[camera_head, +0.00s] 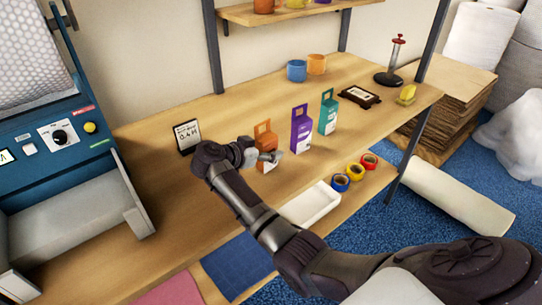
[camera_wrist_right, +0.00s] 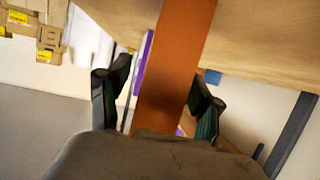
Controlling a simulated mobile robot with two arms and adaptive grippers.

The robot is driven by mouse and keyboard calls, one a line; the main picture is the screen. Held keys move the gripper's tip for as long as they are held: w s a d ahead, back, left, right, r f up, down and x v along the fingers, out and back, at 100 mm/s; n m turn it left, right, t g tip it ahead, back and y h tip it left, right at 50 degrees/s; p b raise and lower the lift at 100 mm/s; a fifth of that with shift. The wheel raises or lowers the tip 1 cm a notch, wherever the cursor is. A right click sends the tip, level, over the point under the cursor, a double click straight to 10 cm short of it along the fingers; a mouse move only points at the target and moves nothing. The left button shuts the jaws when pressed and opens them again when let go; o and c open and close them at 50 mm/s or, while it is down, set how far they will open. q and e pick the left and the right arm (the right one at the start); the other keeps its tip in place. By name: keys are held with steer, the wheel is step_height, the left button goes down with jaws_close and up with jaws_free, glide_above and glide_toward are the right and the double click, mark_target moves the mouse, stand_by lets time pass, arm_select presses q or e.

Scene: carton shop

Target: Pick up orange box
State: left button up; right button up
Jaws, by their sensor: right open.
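The orange box (camera_head: 265,142) stands upright on the wooden table, with a hanging tab on top. My right gripper (camera_head: 262,157) is at the box and hides part of its lower front in the head view. In the right wrist view the orange box (camera_wrist_right: 172,75) fills the space between the two open fingers (camera_wrist_right: 160,105), one on each side of it. A gap shows between the box and the left finger; the right finger is very close to it, and I cannot tell if it touches. My left gripper is not in view.
A purple box (camera_head: 301,130) and a teal box (camera_head: 328,112) stand to the right of the orange box. A small sign (camera_head: 187,136) stands to its left. A white tray (camera_head: 310,204) and tape rolls (camera_head: 355,171) lie lower at the front. Mugs (camera_head: 297,71) stand behind.

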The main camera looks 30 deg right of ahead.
mark_target(261, 139)
steer(key=shift+a+r, duration=0.2)
steer(key=shift+s+a, duration=0.1)
steer(key=shift+c, duration=1.3)
jaws_close()
steer(key=shift+r, duration=0.5)
step_height(261, 139, up, 3)
steer(key=shift+f, duration=0.15)
steer(key=s+d+r, duration=0.2)
steer(key=s+r, duration=0.5)
steer(key=s, duration=0.4)
steer(key=shift+s+d+r, duration=0.15)
steer(key=shift+s+d, duration=0.05)
steer(key=shift+d, duration=0.05)
